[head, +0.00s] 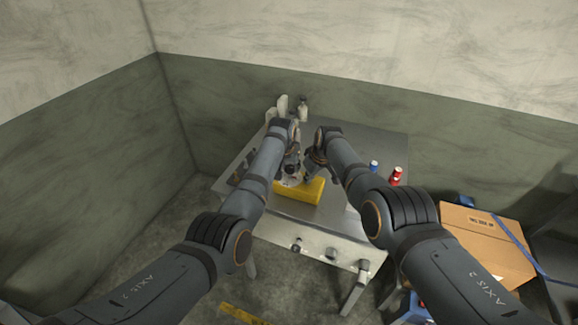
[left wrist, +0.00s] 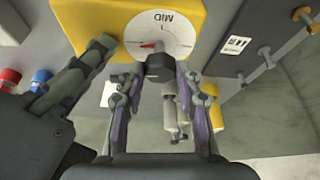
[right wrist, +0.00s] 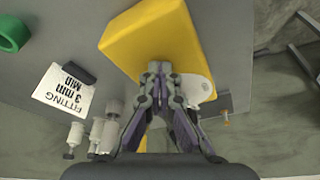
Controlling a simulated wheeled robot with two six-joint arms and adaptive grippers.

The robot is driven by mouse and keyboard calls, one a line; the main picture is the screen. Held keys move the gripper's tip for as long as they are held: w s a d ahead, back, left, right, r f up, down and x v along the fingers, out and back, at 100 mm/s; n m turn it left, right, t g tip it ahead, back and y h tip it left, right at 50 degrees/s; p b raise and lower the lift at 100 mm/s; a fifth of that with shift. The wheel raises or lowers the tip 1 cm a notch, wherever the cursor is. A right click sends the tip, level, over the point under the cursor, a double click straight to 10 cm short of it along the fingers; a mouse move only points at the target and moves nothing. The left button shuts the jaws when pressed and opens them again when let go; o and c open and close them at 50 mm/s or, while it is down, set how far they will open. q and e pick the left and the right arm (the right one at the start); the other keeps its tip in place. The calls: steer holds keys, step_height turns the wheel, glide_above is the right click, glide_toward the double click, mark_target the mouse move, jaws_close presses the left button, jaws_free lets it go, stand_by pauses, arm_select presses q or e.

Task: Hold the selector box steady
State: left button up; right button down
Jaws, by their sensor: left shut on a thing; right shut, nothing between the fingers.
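The selector box is a yellow block (head: 309,192) on the metal table. In the left wrist view its yellow body (left wrist: 90,18) carries a white round dial (left wrist: 183,33) marked MID, with a red pointer and a dark knob (left wrist: 158,66). My left gripper (left wrist: 160,78) is shut on the knob; the head view shows it (head: 291,175) above the box. My right gripper (right wrist: 160,68) is shut and empty, its tips at the yellow box (right wrist: 150,35); I cannot tell whether they touch. The dial (right wrist: 197,90) is partly behind its fingers.
A card (right wrist: 62,92) reading FITTING 3 mm MID lies beside the box, with a green ring (right wrist: 12,34) beyond. A red bottle (head: 396,177) and a blue-capped one (head: 373,166) stand at the table's right. Pale bottles (head: 303,109) stand at the back. A cardboard box (head: 485,245) is right of the table.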

arm_select(q)
steer(key=shift+n+y, duration=0.3)
steer(key=shift+n, duration=0.4)
steer(key=o, duration=1.2)
steer(key=shift+c, duration=0.2)
steer(key=shift+m+h, duration=0.4)
steer(key=shift+m, duration=0.6)
steer(key=shift+r+m, duration=0.25)
steer(key=shift+m, duration=0.35)
steer(key=v, duration=1.1)
steer(key=shift+a+r, duration=0.2)
steer(key=shift+a, duration=0.1)
